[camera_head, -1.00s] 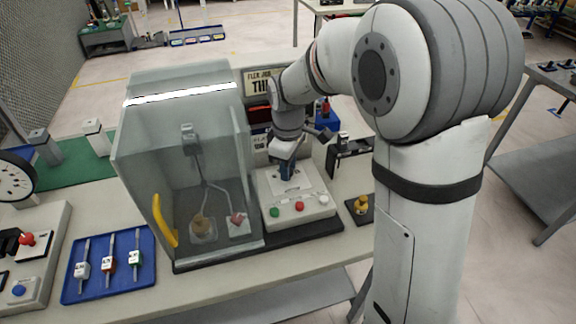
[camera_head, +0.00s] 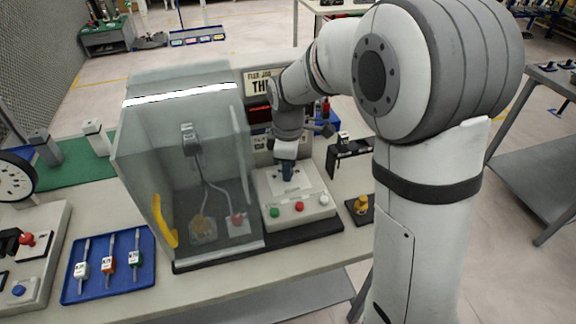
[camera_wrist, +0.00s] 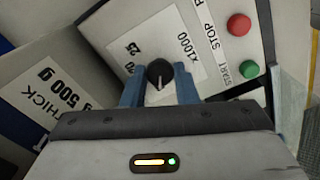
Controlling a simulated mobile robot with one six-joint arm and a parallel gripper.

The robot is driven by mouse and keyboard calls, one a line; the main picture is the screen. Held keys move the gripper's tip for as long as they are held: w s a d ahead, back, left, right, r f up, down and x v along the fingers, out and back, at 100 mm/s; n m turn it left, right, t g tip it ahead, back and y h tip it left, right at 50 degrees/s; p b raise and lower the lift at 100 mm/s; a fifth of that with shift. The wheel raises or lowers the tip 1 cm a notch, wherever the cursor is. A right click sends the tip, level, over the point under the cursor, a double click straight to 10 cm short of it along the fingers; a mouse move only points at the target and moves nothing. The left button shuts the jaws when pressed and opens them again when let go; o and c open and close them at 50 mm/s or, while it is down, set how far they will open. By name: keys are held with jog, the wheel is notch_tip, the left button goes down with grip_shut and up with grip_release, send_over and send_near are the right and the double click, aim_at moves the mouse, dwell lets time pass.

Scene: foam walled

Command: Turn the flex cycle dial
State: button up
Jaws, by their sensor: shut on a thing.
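The flex cycle dial (camera_wrist: 159,73) is a small black knob with a pale pointer line, on a white label of the control box, marked x1000 and other figures. My gripper (camera_wrist: 160,86) has its two blue fingers on either side of the dial and is shut on it. In the head view my gripper (camera_head: 287,170) points down onto the top of the cream control box (camera_head: 262,187), and the dial is hidden there by the fingers.
Green (camera_head: 274,212), red (camera_head: 299,207) and white buttons sit on the box front, left of a yellow knob (camera_head: 361,203). A clear-walled enclosure (camera_head: 140,170) stands close on the left. A blue tray (camera_head: 70,290) with several tools lies further left.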

jog(key=o, duration=1)
notch_tip(320, 180, up, 8)
jog(key=shift+f, duration=0.1)
jog(key=s+d+m+t, duration=0.1)
jog(key=s+d+m, duration=0.3)
jog(key=s+m, duration=0.1)
jog(key=s+d+m, duration=0.5)
jog(key=s, duration=0.3)
jog(key=s+d+m+t, duration=0.1)
jog(key=s+d+m, duration=0.4)
jog(key=s+m, duration=0.1)
jog(key=shift+s+d+f+t, duration=0.15)
jog(key=shift+d+f+t, duration=0.05)
jog(key=shift+f+t, duration=0.15)
